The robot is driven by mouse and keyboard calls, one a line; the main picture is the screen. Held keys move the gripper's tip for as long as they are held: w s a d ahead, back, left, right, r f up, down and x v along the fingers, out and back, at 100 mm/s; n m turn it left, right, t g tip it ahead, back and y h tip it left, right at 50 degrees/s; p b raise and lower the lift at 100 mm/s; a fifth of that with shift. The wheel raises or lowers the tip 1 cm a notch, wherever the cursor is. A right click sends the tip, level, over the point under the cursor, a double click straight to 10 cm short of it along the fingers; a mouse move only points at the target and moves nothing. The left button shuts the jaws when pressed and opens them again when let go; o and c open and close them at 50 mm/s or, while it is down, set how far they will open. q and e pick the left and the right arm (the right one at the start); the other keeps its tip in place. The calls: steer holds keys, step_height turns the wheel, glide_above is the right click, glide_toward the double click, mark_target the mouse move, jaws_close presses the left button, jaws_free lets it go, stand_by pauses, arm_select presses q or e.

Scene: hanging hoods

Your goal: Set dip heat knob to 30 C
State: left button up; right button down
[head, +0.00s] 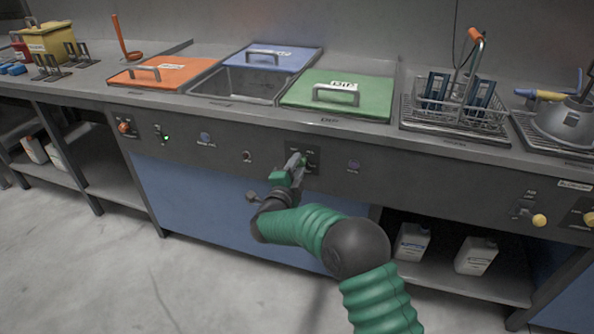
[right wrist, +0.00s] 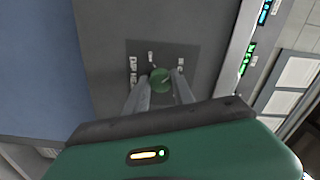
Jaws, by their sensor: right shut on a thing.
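The dip heat knob (right wrist: 160,79) is a small round green knob on a dark label plate (right wrist: 140,55), seen in the right wrist view. My right gripper (right wrist: 161,90) has a finger on each side of the knob and is shut on it. In the head view my right gripper (head: 300,160) reaches the plate (head: 313,155) on the front panel, below the green lid, and covers most of the knob. The marks around the knob are too small to read clearly, so its setting cannot be told. My left gripper is not in view.
The green lid (head: 340,95), blue lid (head: 270,57) and orange lid (head: 165,73) lie on the bench top, with an open steel basin (head: 240,85) between them. A wire basket (head: 460,105) stands at right. Other knobs (head: 124,127) sit along the panel.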

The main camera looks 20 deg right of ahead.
steer(key=shift+f+m, duration=0.25)
steer(key=shift+m, duration=0.35)
steer(key=shift+b, duration=0.3)
steer(key=shift+s, duration=0.1)
steer(key=c, duration=1.3)
jaws_free()
steer(key=shift+o, duration=1.1)
steer(key=shift+r, duration=0.1)
